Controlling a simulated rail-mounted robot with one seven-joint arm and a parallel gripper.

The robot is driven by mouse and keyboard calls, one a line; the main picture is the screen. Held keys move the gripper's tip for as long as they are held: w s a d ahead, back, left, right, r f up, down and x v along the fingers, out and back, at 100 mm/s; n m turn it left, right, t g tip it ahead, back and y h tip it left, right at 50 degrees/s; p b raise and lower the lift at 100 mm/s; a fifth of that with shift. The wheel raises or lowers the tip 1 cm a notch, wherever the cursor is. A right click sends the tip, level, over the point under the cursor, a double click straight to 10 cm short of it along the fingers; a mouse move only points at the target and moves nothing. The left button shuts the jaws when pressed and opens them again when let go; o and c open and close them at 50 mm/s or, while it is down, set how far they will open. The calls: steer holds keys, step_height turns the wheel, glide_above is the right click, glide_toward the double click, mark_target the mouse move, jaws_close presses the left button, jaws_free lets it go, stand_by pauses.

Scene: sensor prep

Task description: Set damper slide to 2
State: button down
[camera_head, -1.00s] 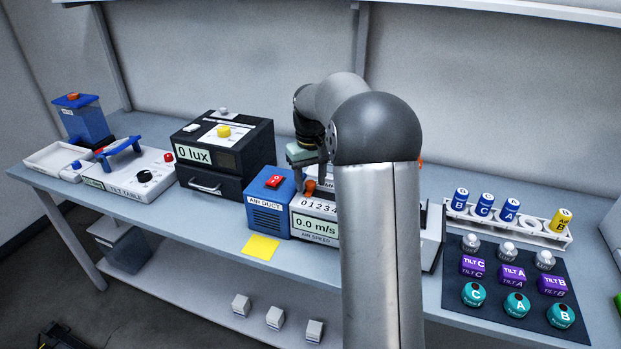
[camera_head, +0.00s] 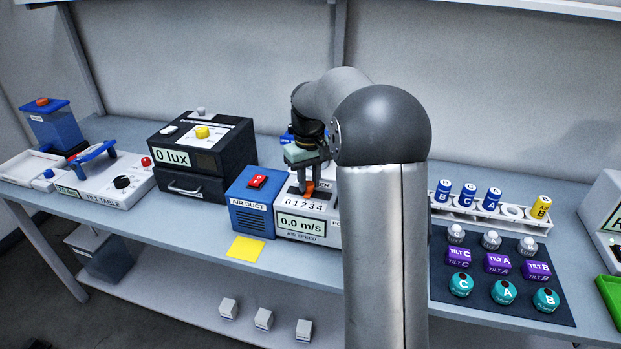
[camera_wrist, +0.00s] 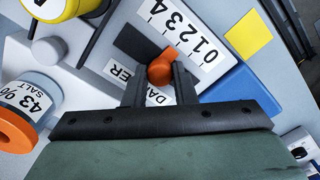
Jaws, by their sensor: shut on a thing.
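The damper slide's orange knob (camera_head: 309,187) stands on top of the white air-speed box (camera_head: 307,227), behind a printed scale 0 1 2 3 4 (camera_head: 304,204). My gripper (camera_head: 312,178) reaches down from above and is shut on the knob. In the wrist view the knob (camera_wrist: 160,70) sits between the two dark fingers, with the dark slot (camera_wrist: 134,41) on its higher-number side. The knob appears around 1 to 2 on the scale; its height and the viewing angle make the exact mark unclear. The fingers partly cover the DAMPER label (camera_wrist: 133,90). The display reads 0.0 m/s.
The blue air-duct box (camera_head: 252,200) with a red switch adjoins on the left. A yellow note (camera_head: 246,248) lies in front. The lux box (camera_head: 202,155) and tilt table (camera_head: 105,180) stand further left. A bottle rack (camera_head: 490,212) and dark mat (camera_head: 470,295) are right.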

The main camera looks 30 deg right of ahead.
mark_target(309, 184)
steer(key=c, duration=1.2)
jaws_free()
steer(key=shift+o, duration=0.2)
step_height(309, 184, up, 18)
steer(key=shift+f, duration=0.25)
steer(key=shift+a, duration=0.1)
steer(key=s+a+f, duration=0.5)
steer(key=s+f, duration=0.1)
steer(key=s, duration=0.4)
steer(key=s+a+f, duration=0.5)
steer(key=s+f, duration=0.2)
steer(key=s, duration=0.3)
steer(key=s+a+f, duration=0.5)
steer(key=s+f, duration=0.2)
steer(key=s, duration=0.3)
